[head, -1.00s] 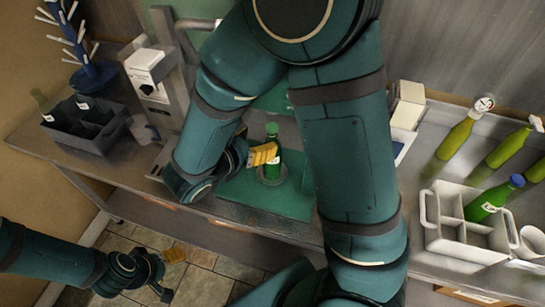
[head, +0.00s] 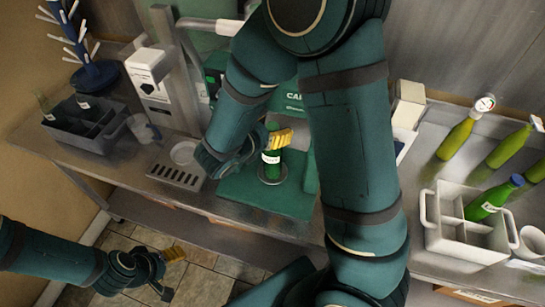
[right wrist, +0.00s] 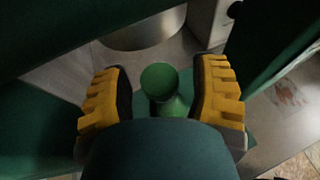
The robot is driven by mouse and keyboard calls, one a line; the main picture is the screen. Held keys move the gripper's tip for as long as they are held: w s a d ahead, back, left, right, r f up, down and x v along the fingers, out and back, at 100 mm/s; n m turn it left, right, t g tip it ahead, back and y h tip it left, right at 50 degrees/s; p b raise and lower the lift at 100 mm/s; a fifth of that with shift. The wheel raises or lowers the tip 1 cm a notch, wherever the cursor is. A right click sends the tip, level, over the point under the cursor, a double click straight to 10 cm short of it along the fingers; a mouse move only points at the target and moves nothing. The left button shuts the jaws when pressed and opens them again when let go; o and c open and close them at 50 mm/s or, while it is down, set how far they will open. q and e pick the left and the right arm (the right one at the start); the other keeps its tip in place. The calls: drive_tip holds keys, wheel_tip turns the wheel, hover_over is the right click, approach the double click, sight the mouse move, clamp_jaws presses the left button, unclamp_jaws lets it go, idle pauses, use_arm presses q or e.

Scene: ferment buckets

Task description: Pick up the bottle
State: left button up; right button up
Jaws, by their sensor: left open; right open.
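A green bottle (head: 271,168) with a white label stands upright on a round plate of the green capping machine's base (head: 235,188). My right gripper (head: 278,139) is at the bottle's neck and hides its top in the head view. In the right wrist view, the round green cap (right wrist: 159,80) shows between the two open yellow fingers (right wrist: 163,92), with a gap on each side. My left gripper (head: 170,272) is open and empty, low at the left, away from the bench.
A white caddy (head: 450,238) at the right holds a green bottle with a blue cap (head: 495,198). A dark crate (head: 98,142) and a clear jug (head: 143,130) stand at the left. A drip grate (head: 177,176) lies left of the machine.

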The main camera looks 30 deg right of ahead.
clamp_jaws()
drive_tip(key=shift+r, duration=0.1)
